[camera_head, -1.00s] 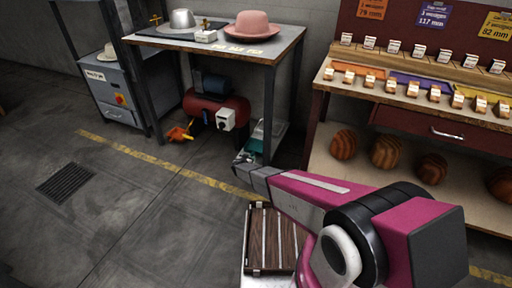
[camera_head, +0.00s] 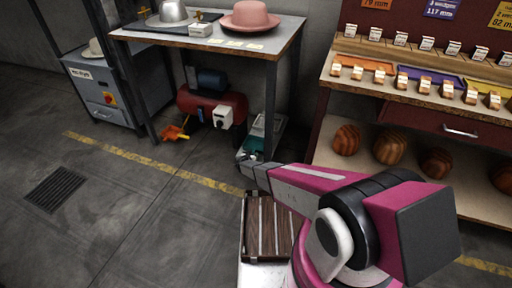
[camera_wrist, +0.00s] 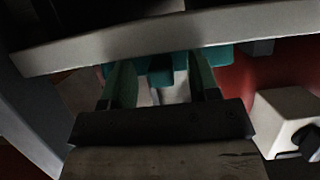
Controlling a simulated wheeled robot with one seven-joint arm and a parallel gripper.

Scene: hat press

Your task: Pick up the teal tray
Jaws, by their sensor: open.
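The teal tray (camera_head: 255,144) is low under the work table, by the table's front leg and right of the red tank. Only part of it shows in the head view. In the wrist view, teal parts of the tray (camera_wrist: 213,55) lie ahead of and partly between the fingers, below a pale bar that hides the rest. My gripper (camera_wrist: 160,80) is open, with its two dark green fingers apart. In the head view, my gripper (camera_head: 244,160) is just in front of the tray. I cannot tell whether the fingers touch it.
A pale bar (camera_wrist: 160,35) crosses close above my fingers. The red tank (camera_head: 212,104) with its white switch box (camera_wrist: 284,120) is nearby. The table leg (camera_head: 270,110) stands close to the tray. Open floor (camera_head: 130,200) lies to the left.

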